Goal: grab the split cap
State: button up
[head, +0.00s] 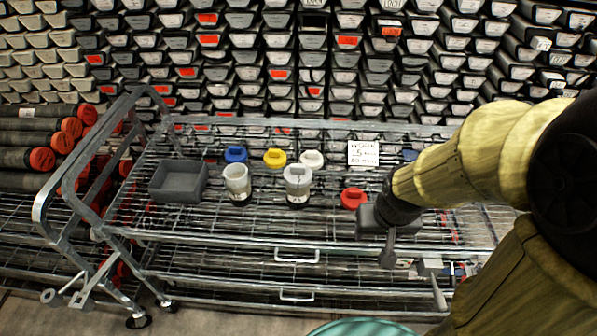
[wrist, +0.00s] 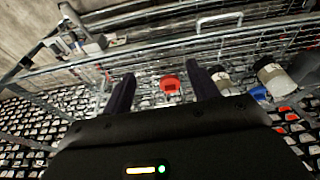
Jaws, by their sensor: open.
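Several caps with raised grips stand on the wire cart top: a blue cap (head: 236,154), a yellow cap (head: 274,158), a white cap (head: 312,159) and a red cap (head: 353,198). I cannot make out a split in any of them at this size. My gripper (head: 388,248) is just right of the red cap in the head view, with its fingers pointing down. In the wrist view, my gripper (wrist: 160,78) is open, and the red cap (wrist: 170,84) shows between its fingers, apart from them. Nothing is held.
Two pale cups (head: 237,186) (head: 298,186) stand left of the red cap. A grey open bin (head: 178,181) is at the cart's left, and a white sign (head: 363,153) stands behind. Core trays fill the back. Red-ended tubes (head: 42,159) lie left. The cart's front rail (head: 300,245) borders the deck.

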jog(key=shift+o, duration=0.2)
jog(key=w+a+f+n+t+y+b, duration=0.1)
jog(key=w+a+f+t+b, duration=0.2)
jog(key=w+a+f+b, duration=0.2)
jog(key=shift+w+a+f+b, duration=0.15)
jog(key=shift+w+a+b, duration=0.45)
jog(key=shift+b, duration=0.35)
jog(key=w+a+f+m+t+h+b, duration=0.1)
jog(key=w+a+f+t+b, duration=0.2)
jog(key=a+t+b, duration=0.8)
jog(key=t+b, duration=0.1)
jog(key=b, duration=0.7)
jog(key=shift+f+h+b, duration=0.3)
jog(key=shift+b, duration=0.05)
jog(key=w+p, duration=0.1)
jog(key=p, duration=0.2)
jog(key=w+p, duration=0.2)
jog(key=p, duration=0.2)
jog(key=w+p, duration=0.1)
jog(key=p, duration=0.2)
jog(key=shift+w+r, duration=0.2)
jog(key=shift+r, duration=0.05)
